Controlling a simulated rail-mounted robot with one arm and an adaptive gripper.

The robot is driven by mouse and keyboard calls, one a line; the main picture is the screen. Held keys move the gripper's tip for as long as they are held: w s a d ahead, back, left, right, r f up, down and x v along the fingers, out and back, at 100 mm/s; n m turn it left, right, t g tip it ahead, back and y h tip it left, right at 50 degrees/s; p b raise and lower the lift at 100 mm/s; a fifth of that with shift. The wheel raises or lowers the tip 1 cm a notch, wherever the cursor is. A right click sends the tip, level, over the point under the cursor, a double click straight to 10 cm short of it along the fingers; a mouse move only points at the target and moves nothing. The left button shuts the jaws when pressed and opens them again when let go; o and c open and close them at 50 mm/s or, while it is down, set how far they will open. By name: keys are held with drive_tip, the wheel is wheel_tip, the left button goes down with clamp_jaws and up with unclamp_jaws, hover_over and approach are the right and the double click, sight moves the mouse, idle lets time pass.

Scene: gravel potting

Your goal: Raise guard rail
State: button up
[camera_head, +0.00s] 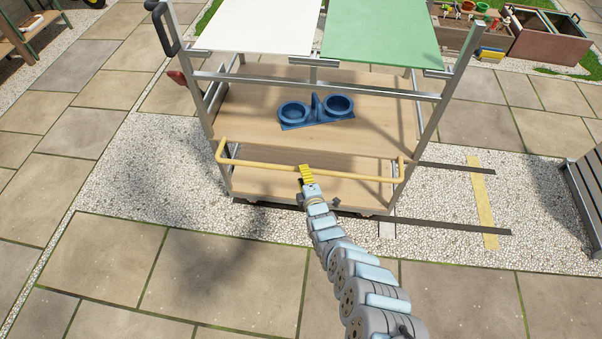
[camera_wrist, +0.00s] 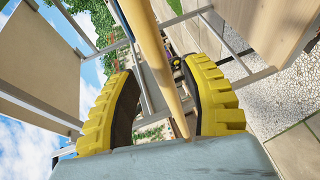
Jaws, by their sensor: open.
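The guard rail (camera_head: 353,175) is a yellow bar with bent ends across the front of a metal-framed wooden cart. It sits low, just in front of the lower shelf's level. My gripper (camera_head: 306,173) has yellow ribbed fingers and is at the middle of the rail. In the wrist view the rail (camera_wrist: 152,45) runs between the two spread fingers of my gripper (camera_wrist: 160,78). The fingers are open, with a visible gap beside the bar. Whether either finger touches the rail cannot be told.
A blue two-cup holder (camera_head: 316,112) stands on the cart's wooden shelf (camera_head: 250,125). White (camera_head: 262,22) and green (camera_head: 375,32) panels lie on top. Metal posts (camera_head: 432,125) flank the rail. A slatted box (camera_head: 585,190) stands at right; paving in front is clear.

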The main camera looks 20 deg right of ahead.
drive_tip(key=shift+w+d+f+b, duration=0.1)
drive_tip(key=shift+w+f+b, duration=0.1)
drive_tip(key=shift+w+b, duration=0.5)
drive_tip(key=shift+w+d+f+b, duration=0.15)
drive_tip(key=shift+w+b, duration=0.3)
drive_tip(key=shift+w, duration=0.3)
drive_tip(key=shift+a, duration=0.1)
clamp_jaws()
